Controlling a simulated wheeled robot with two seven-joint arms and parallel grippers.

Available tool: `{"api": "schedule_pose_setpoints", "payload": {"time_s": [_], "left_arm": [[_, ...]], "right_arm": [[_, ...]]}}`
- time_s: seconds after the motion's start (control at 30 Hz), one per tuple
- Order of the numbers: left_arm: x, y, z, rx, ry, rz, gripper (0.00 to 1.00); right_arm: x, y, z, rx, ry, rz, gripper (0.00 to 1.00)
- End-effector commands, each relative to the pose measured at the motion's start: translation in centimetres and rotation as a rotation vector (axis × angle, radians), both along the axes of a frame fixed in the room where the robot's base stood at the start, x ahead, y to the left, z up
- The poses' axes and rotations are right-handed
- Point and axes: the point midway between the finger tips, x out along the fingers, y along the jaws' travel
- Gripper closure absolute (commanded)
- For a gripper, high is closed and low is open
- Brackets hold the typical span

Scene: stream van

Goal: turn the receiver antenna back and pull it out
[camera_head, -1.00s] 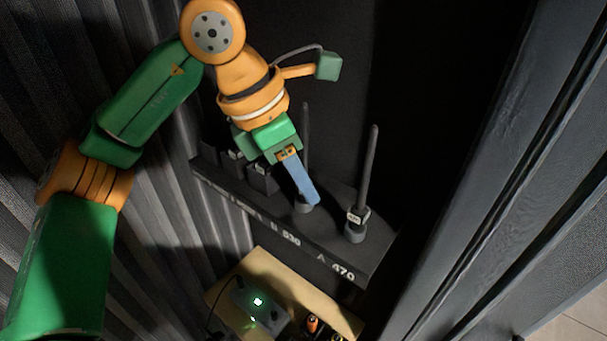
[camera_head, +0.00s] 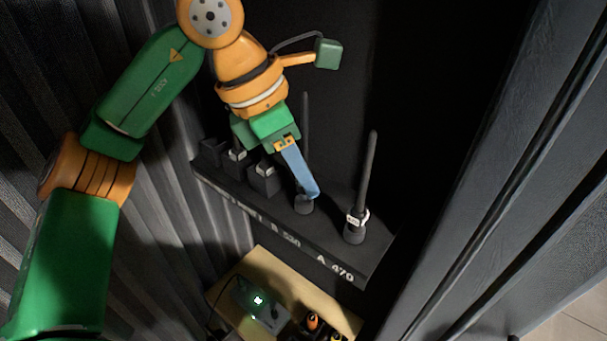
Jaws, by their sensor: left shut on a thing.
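My left gripper (camera_head: 310,193) comes in from the upper left, its blue fingers pointing down and right. It is shut at the foot of a thin black antenna (camera_head: 305,125), just above its round base (camera_head: 303,206) on the dark shelf. The fingers hide the antenna's lower part. The antenna looks upright; I cannot tell how far it is turned. A second, thicker black antenna (camera_head: 367,175) with a white tag stands on the shelf to the right, near the "A 470" marking. My right gripper is out of view.
The dark shelf (camera_head: 340,262) has white markings on its front edge. Several dark blocks (camera_head: 263,180) with pale tags stand to the left. Below is a wooden surface (camera_head: 265,262) with a box showing a green light (camera_head: 258,300). A dark post (camera_head: 480,180) rises at the right.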

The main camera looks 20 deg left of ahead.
Motion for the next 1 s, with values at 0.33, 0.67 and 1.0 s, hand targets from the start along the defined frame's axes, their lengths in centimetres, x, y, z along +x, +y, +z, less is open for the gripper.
{"api": "schedule_pose_setpoints", "payload": {"time_s": [0.33,0.67,1.0], "left_arm": [[0.0,0.0,0.9,-0.001,-0.001,-0.001,1.00],[0.0,0.0,2.1,-0.002,-0.003,-0.001,1.00],[0.0,0.0,3.9,-0.001,-0.001,-0.001,1.00]], "right_arm": [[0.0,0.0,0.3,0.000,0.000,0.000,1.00],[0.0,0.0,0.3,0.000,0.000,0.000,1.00],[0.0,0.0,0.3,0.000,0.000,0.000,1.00]]}}
